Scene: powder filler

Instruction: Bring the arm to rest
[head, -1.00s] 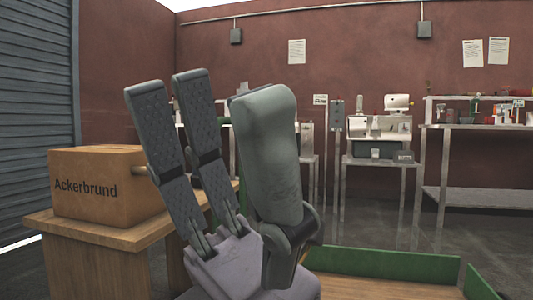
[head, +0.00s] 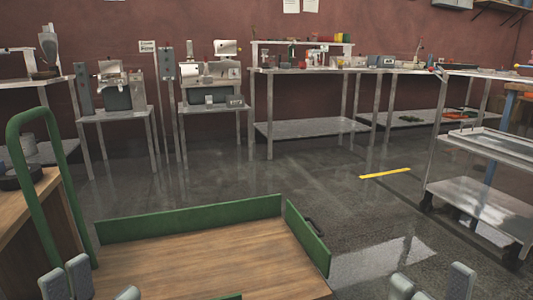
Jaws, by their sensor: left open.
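My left gripper (head: 98,284) shows at the bottom left of the head view. Only its grey fingertips are in the picture; they stand apart, with nothing visible between them. My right gripper (head: 432,285) shows at the bottom right, also only by its fingertips, which are apart with nothing visible between them. The rest of both grippers and both arms is below the picture's edge.
A flat wooden cart (head: 205,262) with green side boards lies ahead. A wooden table (head: 25,222) is at the left and a metal trolley (head: 485,195) at the right. Metal benches (head: 310,128) line the red wall.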

